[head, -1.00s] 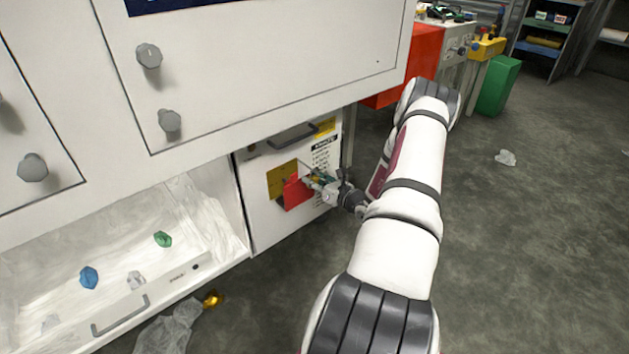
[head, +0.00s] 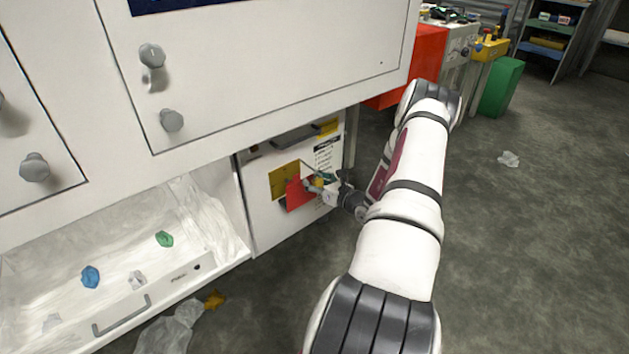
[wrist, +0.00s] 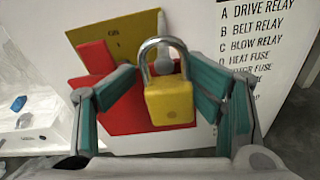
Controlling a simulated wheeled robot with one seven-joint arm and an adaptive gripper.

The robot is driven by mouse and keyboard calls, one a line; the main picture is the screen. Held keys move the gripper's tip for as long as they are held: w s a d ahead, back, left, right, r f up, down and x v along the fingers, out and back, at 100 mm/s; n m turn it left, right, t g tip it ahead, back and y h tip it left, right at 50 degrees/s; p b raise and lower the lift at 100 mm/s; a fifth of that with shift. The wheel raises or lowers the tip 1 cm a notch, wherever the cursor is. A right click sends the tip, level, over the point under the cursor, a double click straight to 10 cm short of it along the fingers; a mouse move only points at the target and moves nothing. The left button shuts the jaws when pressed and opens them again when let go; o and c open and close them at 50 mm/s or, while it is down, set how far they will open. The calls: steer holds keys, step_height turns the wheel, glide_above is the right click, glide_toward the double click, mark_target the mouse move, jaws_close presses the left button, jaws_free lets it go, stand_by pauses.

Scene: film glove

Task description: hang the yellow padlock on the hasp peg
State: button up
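The yellow padlock (wrist: 170,103) is upright in the wrist view, its steel shackle (wrist: 162,45) on top. A grey piece shows inside the shackle; I cannot make out clearly whether it is the peg. Behind are a red plate (wrist: 118,112) and a yellow plate (wrist: 118,35), on the white panel. My gripper (wrist: 162,72) has its teal and grey fingers spread either side of the padlock, and red shows between the left finger and the padlock body. In the head view my gripper (head: 322,186) is at the panel with the padlock (head: 318,183) small at its tips.
A white open drawer (head: 195,272) at lower left holds blue, green and clear crumpled bits. The cabinet overhang (head: 270,60) with knobs is above the panel. Crumpled plastic (head: 170,330) lies on the floor below. The floor to the right is mostly clear.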

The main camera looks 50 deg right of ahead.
steer(key=shift+s+a, duration=0.1)
steer(key=v, duration=1.2)
